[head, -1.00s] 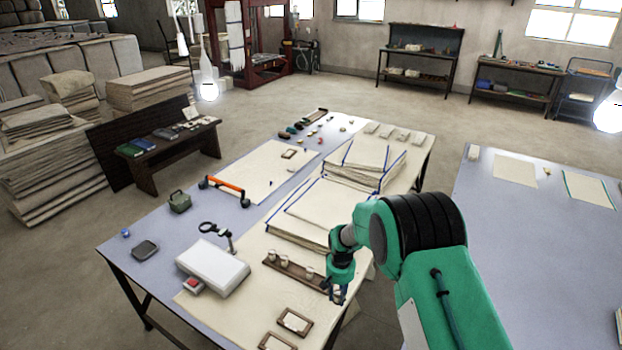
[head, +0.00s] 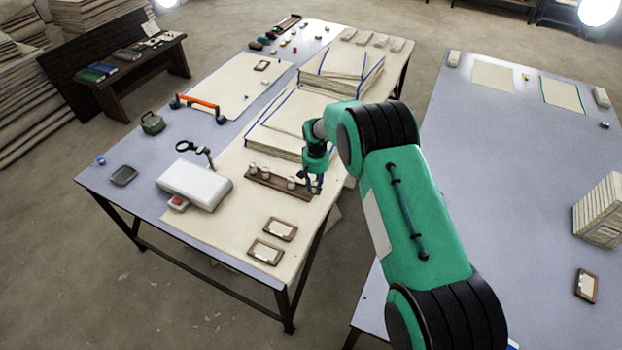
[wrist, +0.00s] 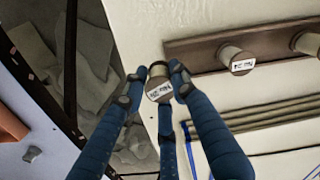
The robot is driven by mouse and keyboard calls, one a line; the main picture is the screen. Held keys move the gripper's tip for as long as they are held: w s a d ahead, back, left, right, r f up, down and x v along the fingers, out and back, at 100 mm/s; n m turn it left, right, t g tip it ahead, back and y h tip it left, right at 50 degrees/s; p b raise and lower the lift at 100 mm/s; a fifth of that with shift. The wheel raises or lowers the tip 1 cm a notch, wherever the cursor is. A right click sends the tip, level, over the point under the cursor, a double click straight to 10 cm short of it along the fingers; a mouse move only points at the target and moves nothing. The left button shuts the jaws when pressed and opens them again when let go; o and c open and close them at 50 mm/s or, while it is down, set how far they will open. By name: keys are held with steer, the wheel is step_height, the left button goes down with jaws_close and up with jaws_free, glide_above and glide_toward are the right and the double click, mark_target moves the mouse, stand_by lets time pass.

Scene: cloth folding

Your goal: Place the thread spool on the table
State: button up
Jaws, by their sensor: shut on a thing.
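My gripper (head: 316,186) is at the near right end of a brown wooden rack (head: 264,178) on the table (head: 235,225). In the wrist view, my blue-fingered gripper (wrist: 158,76) is shut on a small thread spool (wrist: 159,92) with a brown end and a white label. The held spool shows just off the end of the rack (wrist: 200,46), near the table edge. I cannot tell its height above the table. Other spools, such as one with a white label (wrist: 236,60), stand in the rack.
Stacked cloths (head: 285,125) lie behind the rack. A white box (head: 193,185) and two small frames (head: 280,229) are left and in front of it. A second table (head: 490,170) stands to the right, with much bare surface. A floor gap separates the tables.

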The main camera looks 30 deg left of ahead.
steer(key=shift+w+a+f+b, duration=0.1)
steer(key=shift+w+a+b, duration=0.05)
steer(key=shift+w+a, duration=0.75)
steer(key=shift+w+a+f+b, duration=0.15)
steer(key=shift+w+a, duration=0.4)
steer(key=shift+w, duration=0.5)
steer(key=shift+w+a+f+b, duration=0.1)
steer(key=shift+w+a, duration=0.65)
steer(key=shift+w, duration=0.25)
steer(key=shift+w+a, duration=0.2)
steer(key=shift+f+b, duration=0.35)
steer(key=shift+f, duration=1.4)
steer(key=shift+f, duration=0.15)
steer(key=o, duration=0.8)
step_height(320, 180, up, 12)
steer(key=shift+r+p, duration=0.15)
steer(key=shift+p, duration=0.55)
